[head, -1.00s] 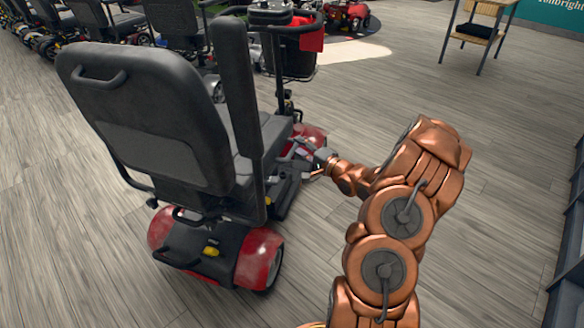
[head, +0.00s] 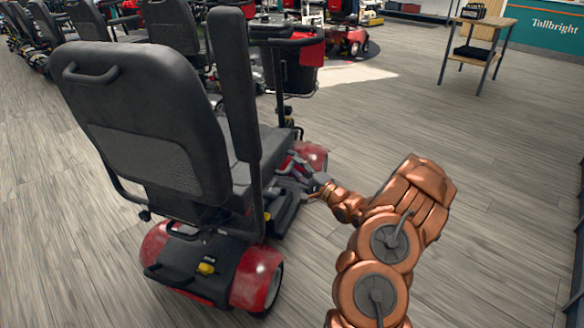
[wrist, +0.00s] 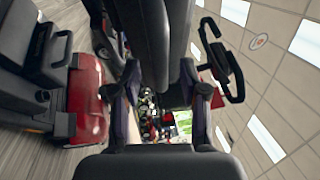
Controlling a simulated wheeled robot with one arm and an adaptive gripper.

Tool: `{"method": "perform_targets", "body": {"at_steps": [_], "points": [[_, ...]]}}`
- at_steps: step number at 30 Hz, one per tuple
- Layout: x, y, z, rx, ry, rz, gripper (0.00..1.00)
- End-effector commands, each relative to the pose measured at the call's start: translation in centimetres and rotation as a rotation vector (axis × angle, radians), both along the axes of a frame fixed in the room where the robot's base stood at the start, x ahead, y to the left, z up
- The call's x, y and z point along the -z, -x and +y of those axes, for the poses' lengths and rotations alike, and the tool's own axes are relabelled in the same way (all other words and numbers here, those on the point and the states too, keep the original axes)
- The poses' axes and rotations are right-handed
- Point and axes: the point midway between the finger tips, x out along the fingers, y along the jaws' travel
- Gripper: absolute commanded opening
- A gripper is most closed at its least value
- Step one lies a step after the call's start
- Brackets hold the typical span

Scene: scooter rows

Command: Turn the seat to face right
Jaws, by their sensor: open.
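The dark grey scooter seat (head: 150,110) shows its tall backrest from behind in the head view. One padded armrest (head: 235,80) stands upright at its right side. The seat sits on a red and black scooter base (head: 205,265). My gripper (head: 296,180) is low at the right side of the seat, beside the base, partly blurred against it. In the wrist view my gripper (wrist: 160,95) has its two fingers spread apart. A dark padded part (wrist: 160,40) shows beyond and between them; I cannot tell which part, or whether it is touched.
The scooter's front basket (head: 295,72) is ahead, and its handlebar (wrist: 222,60) shows in the wrist view. More scooters (head: 170,30) stand in rows at the back left. A small wooden stand (head: 478,45) is at the back right. The floor on the right is clear.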

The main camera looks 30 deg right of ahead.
Motion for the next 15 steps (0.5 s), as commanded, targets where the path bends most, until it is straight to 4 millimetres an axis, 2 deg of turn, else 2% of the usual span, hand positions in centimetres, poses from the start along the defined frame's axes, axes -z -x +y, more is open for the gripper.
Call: {"method": "perform_targets", "body": {"at_steps": [6,15], "points": [[-0.2,-1.7,0.3,0.001,0.003,-0.001,0.43],[-0.4,-2.3,0.4,0.002,0.002,0.000,0.43]]}}
